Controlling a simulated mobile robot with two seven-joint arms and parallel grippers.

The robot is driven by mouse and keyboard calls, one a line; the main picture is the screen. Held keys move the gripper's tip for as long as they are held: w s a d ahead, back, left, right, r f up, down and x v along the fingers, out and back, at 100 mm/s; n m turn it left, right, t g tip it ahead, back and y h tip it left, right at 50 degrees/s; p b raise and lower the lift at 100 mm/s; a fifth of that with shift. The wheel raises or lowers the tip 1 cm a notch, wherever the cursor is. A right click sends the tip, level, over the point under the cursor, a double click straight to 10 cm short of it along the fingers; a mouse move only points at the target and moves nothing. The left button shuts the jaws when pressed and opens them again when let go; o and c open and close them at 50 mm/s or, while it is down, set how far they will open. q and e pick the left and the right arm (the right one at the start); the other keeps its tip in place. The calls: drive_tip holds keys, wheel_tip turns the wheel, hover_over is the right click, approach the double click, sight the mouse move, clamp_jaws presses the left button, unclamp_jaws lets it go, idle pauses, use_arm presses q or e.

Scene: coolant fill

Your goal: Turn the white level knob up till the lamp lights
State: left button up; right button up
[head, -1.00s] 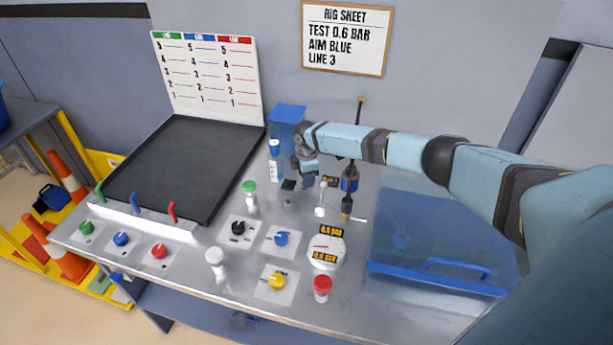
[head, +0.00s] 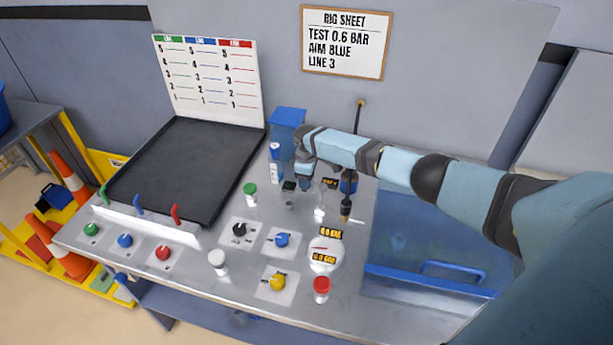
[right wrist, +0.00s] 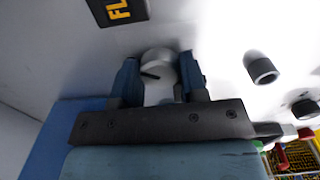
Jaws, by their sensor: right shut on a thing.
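A whitish round knob (right wrist: 158,60) with a black pointer line sits on the bench top in the right wrist view, beside a black label with yellow letters starting "FL". My right gripper (right wrist: 159,72) has a finger on either side of this knob and is shut on it. In the head view my right gripper (head: 305,182) is low over the bench behind the gauge, and it hides the knob there. I cannot make out a lit lamp. My left gripper is not in view.
A blue clear-sided bin (head: 425,235) lies right.

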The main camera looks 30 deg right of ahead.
drive_tip(key=shift+m, duration=0.5)
drive_tip(key=o, duration=0.9)
drive_tip(key=shift+r, duration=0.1)
wheel_tip(320, 180, up, 14)
drive_tip(key=shift+f+b, duration=0.15)
drive_tip(key=shift+b, duration=0.3)
